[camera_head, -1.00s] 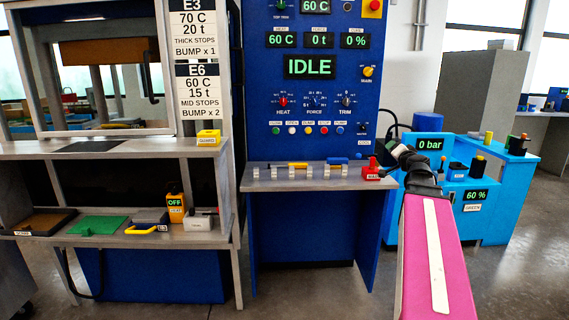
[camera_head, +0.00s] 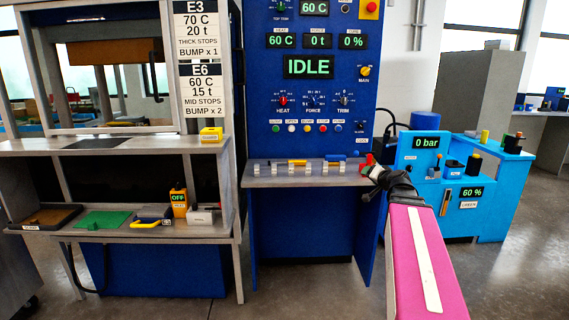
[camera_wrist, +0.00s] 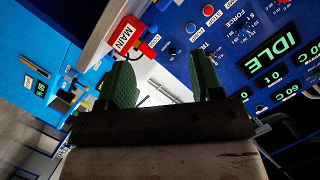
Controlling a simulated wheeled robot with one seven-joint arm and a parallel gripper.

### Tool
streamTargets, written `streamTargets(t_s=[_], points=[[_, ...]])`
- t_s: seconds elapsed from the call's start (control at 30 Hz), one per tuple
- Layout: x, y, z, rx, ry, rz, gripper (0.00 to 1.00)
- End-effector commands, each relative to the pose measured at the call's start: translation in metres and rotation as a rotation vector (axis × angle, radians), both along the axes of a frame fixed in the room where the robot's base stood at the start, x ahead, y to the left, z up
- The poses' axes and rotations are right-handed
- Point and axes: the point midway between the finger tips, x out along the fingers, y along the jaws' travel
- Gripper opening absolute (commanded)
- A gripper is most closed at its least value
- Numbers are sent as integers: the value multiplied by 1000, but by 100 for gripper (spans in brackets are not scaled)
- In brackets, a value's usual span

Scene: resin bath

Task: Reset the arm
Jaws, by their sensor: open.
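My arm (camera_head: 425,255), with a pink cover, reaches up from the lower right. My gripper (camera_head: 371,173) is at the right end of the grey control-panel ledge, partly hidden by my wrist. In the wrist view, its two green fingers (camera_wrist: 163,78) are spread apart with nothing seen between them. The red MAIN switch block (camera_wrist: 128,37) lies just beyond the left finger there. In the head view only a bit of its red top (camera_head: 369,158) shows behind my gripper.
The blue control panel (camera_head: 262,100) reads IDLE, 60 C, 0 t and 0 %. Its grey ledge (camera_head: 270,180) carries small levers. A press frame with a shelf (camera_head: 120,235) stands to the left. A light-blue cabinet (camera_head: 490,215) with a 0 bar display stands to the right.

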Motion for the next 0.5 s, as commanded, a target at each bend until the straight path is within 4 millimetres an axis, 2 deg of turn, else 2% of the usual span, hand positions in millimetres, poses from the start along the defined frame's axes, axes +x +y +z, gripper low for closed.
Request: streamTargets(t_s=[0.17,0.27,0.4,0.5], points=[[-20,53,-70,-74,189,125,60],[-43,87,-122,-135,346,210,60],[-88,125,-193,-241,586,311,60],[-126,144,-237,-330,764,363,60]])
